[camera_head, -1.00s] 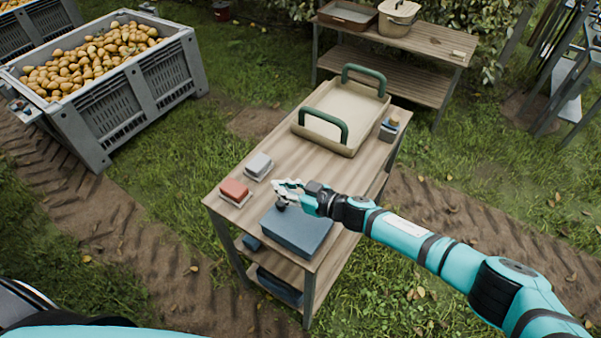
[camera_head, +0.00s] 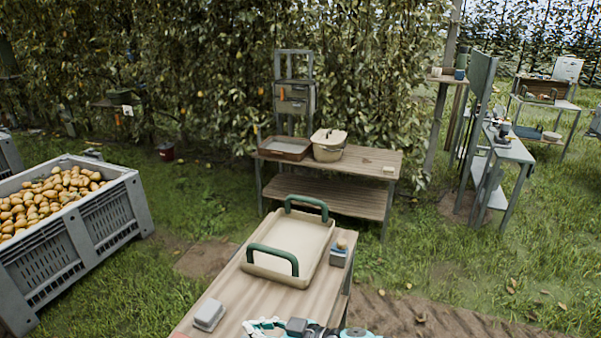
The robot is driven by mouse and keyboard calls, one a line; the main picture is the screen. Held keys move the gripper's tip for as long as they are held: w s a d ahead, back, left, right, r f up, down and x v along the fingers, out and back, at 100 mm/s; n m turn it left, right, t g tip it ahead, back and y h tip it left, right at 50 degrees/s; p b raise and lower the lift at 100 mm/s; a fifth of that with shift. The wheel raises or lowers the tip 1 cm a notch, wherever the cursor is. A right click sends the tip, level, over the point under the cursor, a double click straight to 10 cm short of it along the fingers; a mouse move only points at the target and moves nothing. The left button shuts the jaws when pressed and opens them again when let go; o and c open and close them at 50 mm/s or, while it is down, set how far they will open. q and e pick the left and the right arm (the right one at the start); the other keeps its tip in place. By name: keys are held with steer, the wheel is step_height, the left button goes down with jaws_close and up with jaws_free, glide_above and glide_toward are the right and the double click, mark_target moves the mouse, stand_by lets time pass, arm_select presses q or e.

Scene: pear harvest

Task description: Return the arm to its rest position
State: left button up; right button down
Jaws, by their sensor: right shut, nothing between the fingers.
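My right gripper (camera_head: 262,327) shows at the bottom edge, over the near part of the wooden table (camera_head: 245,290). It is shut and empty, and most of its arm is cut off below the picture. My left gripper is not in view. A cream tray with green handles (camera_head: 300,245) sits on the far part of the same table, beyond the gripper and apart from it.
A small grey box (camera_head: 209,314) lies left of the gripper; a small blue-grey box (camera_head: 338,257) stands beside the tray. A grey crate of pears (camera_head: 85,227) is at left. A second wooden table (camera_head: 370,165) stands behind. Grass lies between.

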steer(key=s+r+m+t+h, duration=0.3)
steer(key=s+m+t, duration=0.1)
steer(key=m+t, duration=0.15)
steer(key=s+d+f+m+g+h, duration=0.1)
steer(key=s+d+f+m+h, duration=0.25)
steer(key=d, duration=0.55)
steer(key=s+d+f+m+g+h, duration=0.1)
steer(key=s+d+f+m+h, duration=0.2)
steer(key=d, duration=0.5)
steer(key=s+d+f+g+h, duration=0.2)
steer(key=s+d+g, duration=0.1)
steer(key=s+d, duration=0.4)
steer(key=s+d+f+g+h, duration=0.2)
steer(key=s+d+f+h, duration=0.1)
steer(key=s+d, duration=0.5)
step_height(320, 180, down, 32)
steer(key=s+g+b, duration=0.1)
steer(key=g+b, duration=0.1)
steer(key=b, duration=0.4)
steer(key=s+d+f+b, duration=0.2)
steer(key=s+f+b, duration=0.3)
steer(key=s+f, duration=1.1)
step_height(320, 180, down, 5)
steer(key=shift+s+d+r+g, duration=0.15)
steer(key=shift+s+d+g, duration=0.15)
steer(key=shift+d+g, duration=0.05)
